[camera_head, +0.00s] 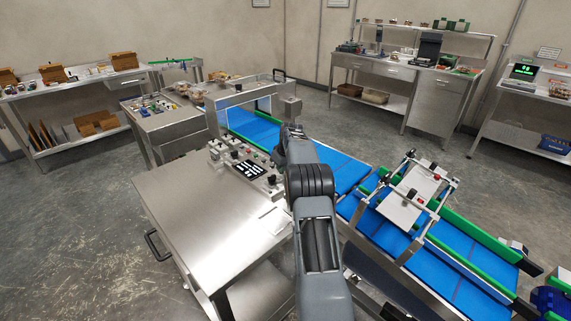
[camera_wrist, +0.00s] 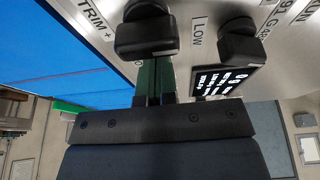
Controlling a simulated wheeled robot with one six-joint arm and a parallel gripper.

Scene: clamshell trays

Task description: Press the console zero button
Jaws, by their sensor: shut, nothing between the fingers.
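The console (camera_head: 226,154) is a light panel with several dark knobs and buttons and a small lit display (camera_head: 249,168), on the steel cart in the head view. In the wrist view its panel (camera_wrist: 187,45) fills the upper right, with labels such as "TRIM +" and "LOW". My gripper (camera_wrist: 155,66) is shut and empty, its fingers reaching to the panel beside a black knob (camera_wrist: 147,32). A second knob (camera_wrist: 239,42) and the display (camera_wrist: 219,80) lie to its right. I cannot tell which control is the zero button, or whether the fingertips touch anything.
A blue conveyor (camera_head: 345,172) with green rails runs behind and right of the console, carrying a metal frame (camera_head: 415,192). The steel cart top (camera_head: 205,205) is mostly bare. Benches with goods stand along the back walls.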

